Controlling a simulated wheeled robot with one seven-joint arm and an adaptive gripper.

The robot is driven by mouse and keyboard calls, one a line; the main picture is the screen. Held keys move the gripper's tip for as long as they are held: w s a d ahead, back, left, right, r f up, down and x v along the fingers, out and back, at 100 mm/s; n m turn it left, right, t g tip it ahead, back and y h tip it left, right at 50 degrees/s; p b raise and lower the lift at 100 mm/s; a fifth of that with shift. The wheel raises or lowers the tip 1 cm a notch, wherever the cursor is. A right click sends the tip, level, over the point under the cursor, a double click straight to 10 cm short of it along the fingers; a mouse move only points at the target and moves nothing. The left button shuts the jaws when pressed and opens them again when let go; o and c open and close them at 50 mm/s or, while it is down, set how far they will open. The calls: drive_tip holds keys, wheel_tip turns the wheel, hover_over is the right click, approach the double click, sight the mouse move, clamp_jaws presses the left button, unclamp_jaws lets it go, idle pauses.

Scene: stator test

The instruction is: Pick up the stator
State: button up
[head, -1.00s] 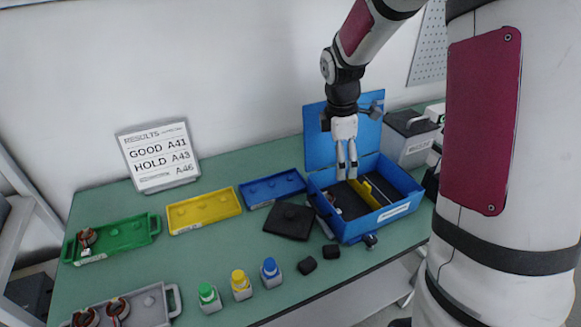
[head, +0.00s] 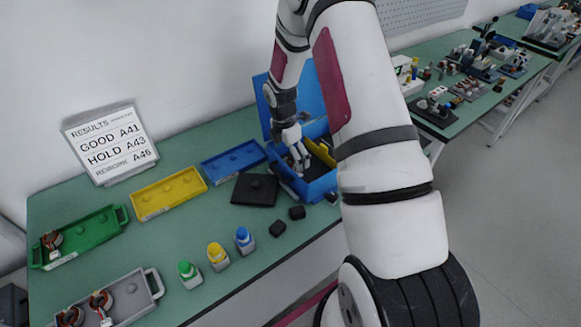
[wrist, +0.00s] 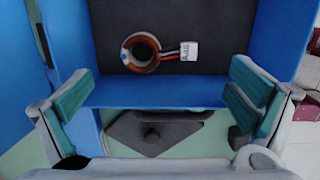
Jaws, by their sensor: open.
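A stator (wrist: 141,53), a ring with copper-coloured windings, lies on the dark floor of the blue box (wrist: 165,92) in the wrist view. My gripper (head: 301,167) is over the left part of the blue box (head: 323,187) in the head view. In the wrist view, its two teal-padded fingers (wrist: 160,98) are wide apart and empty, with the box wall between them and the stator beyond. The stator in the box is hidden in the head view.
A yellow divider (head: 320,152) and raised lid (head: 314,95) flank the space inside the box. One stator (head: 51,240) is in the green tray (head: 88,238); others (head: 100,300) are in the grey tray (head: 135,311). Bottles (head: 217,256) stand near the table's front edge.

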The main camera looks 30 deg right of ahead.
sight(292, 166)
drive_tip(key=shift+d+f+p, duration=0.2)
drive_tip(key=shift+f+p, duration=0.1)
drive_tip(key=shift+f, duration=1.1)
drive_tip(key=shift+d+f+p, duration=0.2)
drive_tip(key=shift+f+p, duration=0.1)
drive_tip(key=shift+f, duration=1.1)
drive_tip(key=c, duration=1.3)
